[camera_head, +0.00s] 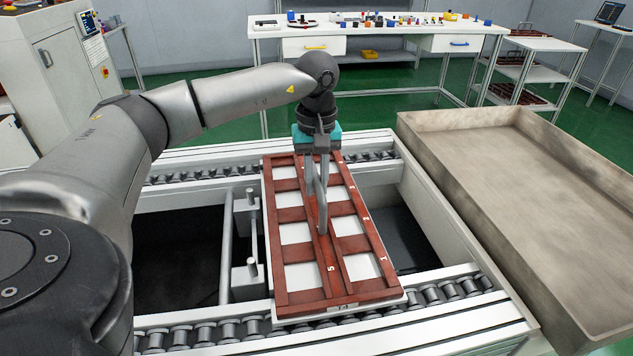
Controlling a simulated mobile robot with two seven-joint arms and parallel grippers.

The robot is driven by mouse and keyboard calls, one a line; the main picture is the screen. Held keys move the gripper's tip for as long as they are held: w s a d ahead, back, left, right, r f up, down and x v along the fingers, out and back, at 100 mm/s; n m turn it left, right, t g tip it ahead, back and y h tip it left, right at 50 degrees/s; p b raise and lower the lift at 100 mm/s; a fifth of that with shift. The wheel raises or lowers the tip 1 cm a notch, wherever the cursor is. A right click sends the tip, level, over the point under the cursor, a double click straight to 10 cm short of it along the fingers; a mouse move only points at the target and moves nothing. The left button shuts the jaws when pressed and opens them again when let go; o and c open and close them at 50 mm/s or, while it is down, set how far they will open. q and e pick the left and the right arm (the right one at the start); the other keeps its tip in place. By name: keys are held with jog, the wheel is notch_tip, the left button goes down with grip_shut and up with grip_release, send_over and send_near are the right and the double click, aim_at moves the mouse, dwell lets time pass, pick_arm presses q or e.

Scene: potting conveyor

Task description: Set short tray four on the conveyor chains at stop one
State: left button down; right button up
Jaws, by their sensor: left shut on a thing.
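A brown-red tray (297,283) with a central bar and two rows of openings showing white beneath lies across the two conveyor chains (456,289). Its far end is by the far chain and its near end is over the near chain. I cannot tell whether it rests fully on both. My left gripper (322,228) reaches down from above, its fingers shut on the tray's middle bar. My right gripper is not in view. Small marks on the tray are too small to read surely.
Metal posts (251,247) of a stop stand just left of the tray. A large empty grey trough (470,185) lies to the right of the conveyor. A white bench (375,29) with small coloured parts stands behind. A grey cabinet (62,72) is at the back left.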

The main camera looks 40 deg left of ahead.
pick_arm(q)
jog(key=shift+f, duration=0.1)
jog(key=c, duration=0.8)
grip_release()
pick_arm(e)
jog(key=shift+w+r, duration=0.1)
pick_arm(q)
jog(key=shift+r, duration=0.35)
notch_tip(320, 180, up, 9)
jog(key=p, duration=0.3)
jog(key=shift+r+p, duration=0.2)
jog(key=shift+p, duration=0.1)
jog(key=shift+r+p, duration=0.35)
jog(key=shift+r, duration=0.75)
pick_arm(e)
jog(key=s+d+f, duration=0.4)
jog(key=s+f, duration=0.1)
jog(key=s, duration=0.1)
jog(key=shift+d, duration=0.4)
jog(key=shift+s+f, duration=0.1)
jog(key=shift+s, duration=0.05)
